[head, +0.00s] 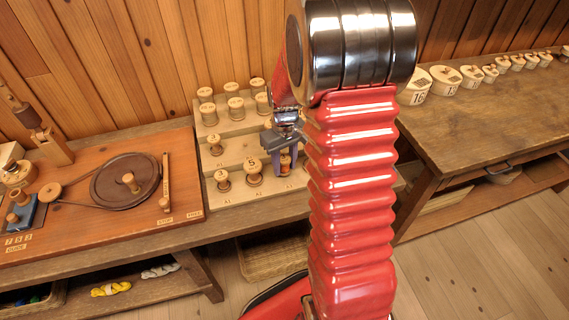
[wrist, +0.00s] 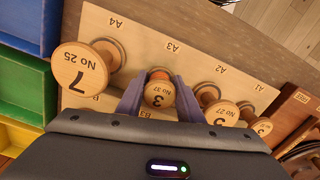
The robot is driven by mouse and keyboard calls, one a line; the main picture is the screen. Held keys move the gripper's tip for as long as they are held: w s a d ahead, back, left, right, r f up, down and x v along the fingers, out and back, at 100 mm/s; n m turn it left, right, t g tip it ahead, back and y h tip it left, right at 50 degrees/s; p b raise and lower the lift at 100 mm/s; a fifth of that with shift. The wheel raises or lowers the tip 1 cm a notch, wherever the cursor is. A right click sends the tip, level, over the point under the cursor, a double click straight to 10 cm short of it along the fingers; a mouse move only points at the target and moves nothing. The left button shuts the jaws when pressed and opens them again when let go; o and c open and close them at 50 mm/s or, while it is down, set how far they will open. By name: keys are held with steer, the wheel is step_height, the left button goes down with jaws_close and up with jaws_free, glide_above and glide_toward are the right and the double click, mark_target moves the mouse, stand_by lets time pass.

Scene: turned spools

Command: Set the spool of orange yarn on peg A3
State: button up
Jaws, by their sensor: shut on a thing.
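My gripper (head: 285,168) is shut on a wooden spool marked 3, No 37, which also shows between my fingers in the wrist view (wrist: 159,94). A bit of orange yarn shows at its far edge. In the wrist view the spool lies in line with the A3 label (wrist: 172,47), on the lowest step of the wooden peg rack (wrist: 140,33). Peg A3 is hidden behind the spool and fingers. I cannot tell whether the spool sits on the peg or is above it.
A spool marked 7 (wrist: 78,70) stands at A4, close beside my gripper. Other spools stand at A2 (wrist: 221,112) and A1 (wrist: 262,127). More spools (head: 235,107) fill the upper back step. A winding board with a dark wheel (head: 112,184) lies left.

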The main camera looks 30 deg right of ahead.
mark_target(285, 159)
steer(key=shift+f, duration=0.55)
steer(key=o, duration=0.7)
steer(key=shift+o, duration=0.2)
steer(key=shift+r, duration=0.1)
steer(key=shift+r, duration=5.4)
